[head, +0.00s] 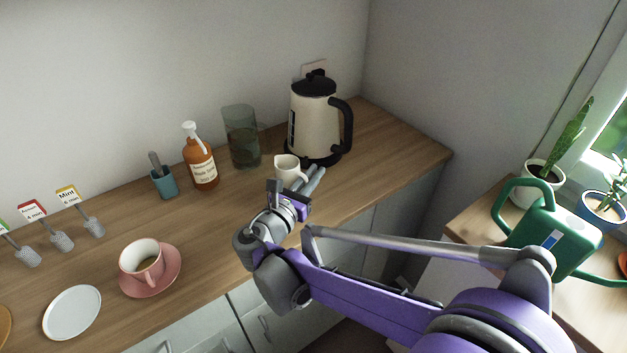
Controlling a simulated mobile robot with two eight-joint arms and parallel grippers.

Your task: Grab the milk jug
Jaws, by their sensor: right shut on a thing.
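The milk jug (287,167) is a small cream-white jug on the wooden counter, in front of the kettle. My right gripper (291,185) is at the jug's near side and shut on it. The fingers and wrist hide the jug's lower part, so I cannot tell exactly where they grip or whether its base touches the counter. My left gripper is not in the head view.
A cream kettle (313,115) with a black handle stands close behind the jug. A glass vase (241,138), a brown syrup bottle (200,163) and a pink cup (141,260) on a saucer are to the left. A green watering can (552,240) is at right.

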